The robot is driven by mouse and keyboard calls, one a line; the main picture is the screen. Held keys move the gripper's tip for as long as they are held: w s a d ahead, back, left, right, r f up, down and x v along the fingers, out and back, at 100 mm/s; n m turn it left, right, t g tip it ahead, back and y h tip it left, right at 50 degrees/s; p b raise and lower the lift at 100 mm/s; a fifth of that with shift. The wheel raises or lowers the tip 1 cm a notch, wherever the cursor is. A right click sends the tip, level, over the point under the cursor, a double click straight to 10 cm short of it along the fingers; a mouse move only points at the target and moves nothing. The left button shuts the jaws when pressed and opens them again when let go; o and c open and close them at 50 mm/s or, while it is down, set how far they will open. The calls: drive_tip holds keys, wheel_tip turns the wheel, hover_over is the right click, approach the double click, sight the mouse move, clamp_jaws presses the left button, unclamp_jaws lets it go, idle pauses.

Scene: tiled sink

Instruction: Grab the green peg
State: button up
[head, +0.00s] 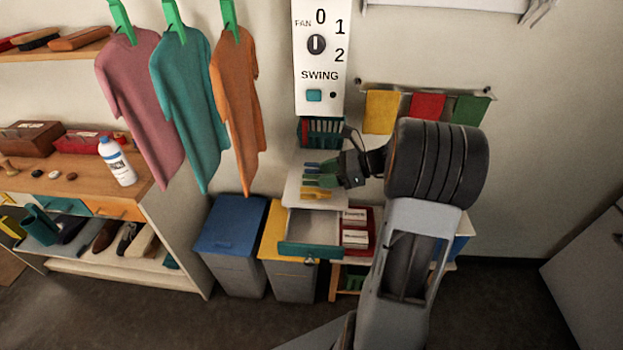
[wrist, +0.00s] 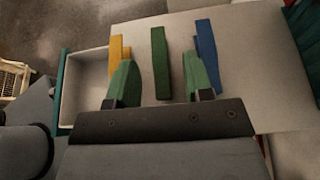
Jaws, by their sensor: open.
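The green peg (wrist: 159,62) lies on a pale surface in the wrist view, between a yellow peg (wrist: 119,48) on its left and a blue peg (wrist: 206,58) on its right. My gripper (wrist: 158,68) is open, with green-padded fingers to either side of the green peg and a gap on both sides. The left finger partly overlaps the yellow peg and the right finger partly overlaps the blue peg. In the head view my gripper (head: 325,174) is over the pale tabletop; the green peg is hard to tell from the fingers there.
An open drawer (head: 310,227) with a teal front projects from the pale-topped unit. White boxes (head: 355,236) stand in a red tray to its right. Blue-lidded (head: 230,228) and yellow-lidded bins stand close by. Hanging shirts (head: 184,95) are at the left, and a fan control panel (head: 318,60) is above.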

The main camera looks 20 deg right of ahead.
drive_tip(key=shift+w+a+f, duration=0.3)
drive_tip(key=shift+a, duration=0.3)
clamp_jaws()
